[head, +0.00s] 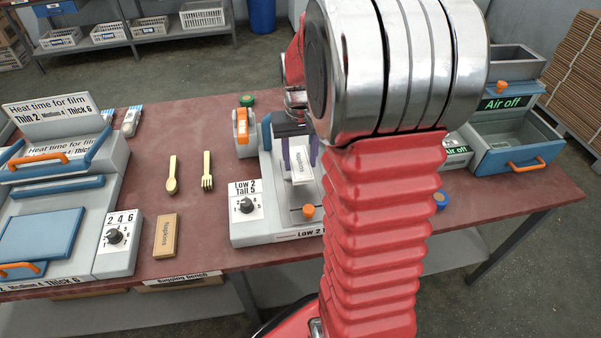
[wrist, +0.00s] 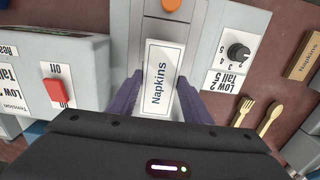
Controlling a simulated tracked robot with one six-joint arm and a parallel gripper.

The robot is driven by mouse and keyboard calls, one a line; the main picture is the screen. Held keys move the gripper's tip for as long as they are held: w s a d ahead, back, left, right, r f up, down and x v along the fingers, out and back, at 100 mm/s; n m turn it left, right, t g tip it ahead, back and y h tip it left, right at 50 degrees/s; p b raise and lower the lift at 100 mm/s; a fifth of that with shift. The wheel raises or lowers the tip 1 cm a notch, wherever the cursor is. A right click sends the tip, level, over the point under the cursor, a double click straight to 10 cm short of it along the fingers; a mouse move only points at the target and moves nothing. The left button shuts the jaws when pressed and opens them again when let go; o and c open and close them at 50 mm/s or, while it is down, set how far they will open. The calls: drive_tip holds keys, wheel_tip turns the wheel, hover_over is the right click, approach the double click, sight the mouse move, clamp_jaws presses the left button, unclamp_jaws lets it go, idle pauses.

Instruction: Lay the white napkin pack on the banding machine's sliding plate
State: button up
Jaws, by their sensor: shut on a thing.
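The white napkin pack (wrist: 156,85), labelled "Napkins", is between the two purple fingers of my gripper (wrist: 158,92), which is shut on it. In the head view my gripper (head: 300,160) points down over the banding machine with the pack (head: 302,167) between its fingers. The banding machine (head: 246,228) has a "Low 2 Tall 5" dial. Its light grey sliding plate (wrist: 173,32) is beneath the pack and carries an orange knob (head: 308,211). I cannot tell whether the pack touches the plate. My arm hides the machine's right side in the head view.
A brown napkin pack (head: 165,236), a wooden spoon (head: 171,176) and a fork (head: 207,171) lie left of the machine. A film sealer (head: 50,200) stands at the far left, an orange dispenser (head: 242,130) behind, and an "Air off" machine (head: 510,135) at right.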

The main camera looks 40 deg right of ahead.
sight(300, 172)
drive_tip(key=shift+f, duration=0.85)
drive_tip(key=shift+f, duration=0.1)
drive_tip(key=shift+f, duration=1.75)
drive_tip(key=o, duration=1.1)
drive_tip(key=shift+f, duration=0.1)
wheel_tip(300, 172, up, 12)
drive_tip(key=shift+f, duration=0.1)
drive_tip(key=shift+r, duration=0.2)
